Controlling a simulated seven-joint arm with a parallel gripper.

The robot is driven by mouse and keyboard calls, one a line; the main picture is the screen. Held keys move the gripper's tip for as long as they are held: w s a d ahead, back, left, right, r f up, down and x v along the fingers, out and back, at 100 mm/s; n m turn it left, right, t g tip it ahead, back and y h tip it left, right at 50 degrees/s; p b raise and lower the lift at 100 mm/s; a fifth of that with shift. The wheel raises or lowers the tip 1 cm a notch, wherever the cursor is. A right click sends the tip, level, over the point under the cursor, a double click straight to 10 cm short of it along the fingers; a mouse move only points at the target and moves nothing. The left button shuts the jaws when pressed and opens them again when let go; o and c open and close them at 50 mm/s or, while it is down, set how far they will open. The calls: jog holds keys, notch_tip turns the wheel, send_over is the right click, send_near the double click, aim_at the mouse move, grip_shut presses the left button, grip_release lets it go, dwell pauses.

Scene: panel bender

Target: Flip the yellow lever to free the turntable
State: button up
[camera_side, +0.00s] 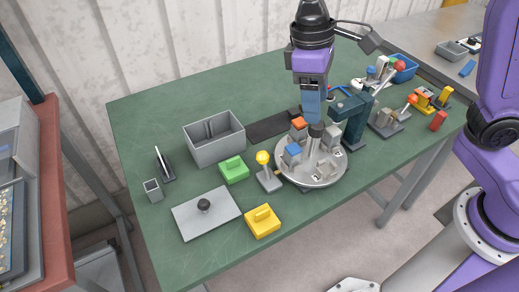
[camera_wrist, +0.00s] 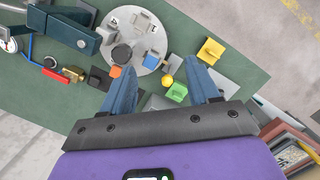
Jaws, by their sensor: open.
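The yellow lever (camera_side: 263,157) has a round yellow knob and stands roughly upright on a small grey base (camera_side: 269,180), just left of the turntable. Its knob shows in the wrist view (camera_wrist: 167,80) between my fingers. My gripper (camera_side: 312,118) points down above the turntable's back part, up and to the right of the lever. In the wrist view its blue fingers (camera_wrist: 160,66) are spread and empty.
A dark teal press (camera_side: 353,115) stands close right of the turntable. A grey bin (camera_side: 214,150), a green block (camera_side: 233,170), a yellow block (camera_side: 262,221) and a grey plate with a black knob (camera_side: 222,219) lie to the left. The green tabletop is bare at back left.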

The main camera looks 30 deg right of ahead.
jog(key=w+a+m+g, duration=0.1)
jog(key=w+a+m, duration=0.2)
jog(key=w+a, duration=0.5)
jog(key=m+g, duration=0.2)
send_near(260, 152)
jog(key=shift+h, duration=0.4)
jog(key=x, duration=0.9)
jog(key=shift+s+a+f, duration=0.1)
jog(key=shift+a+f, duration=0.15)
jog(key=shift+f, duration=0.15)
grip_shut()
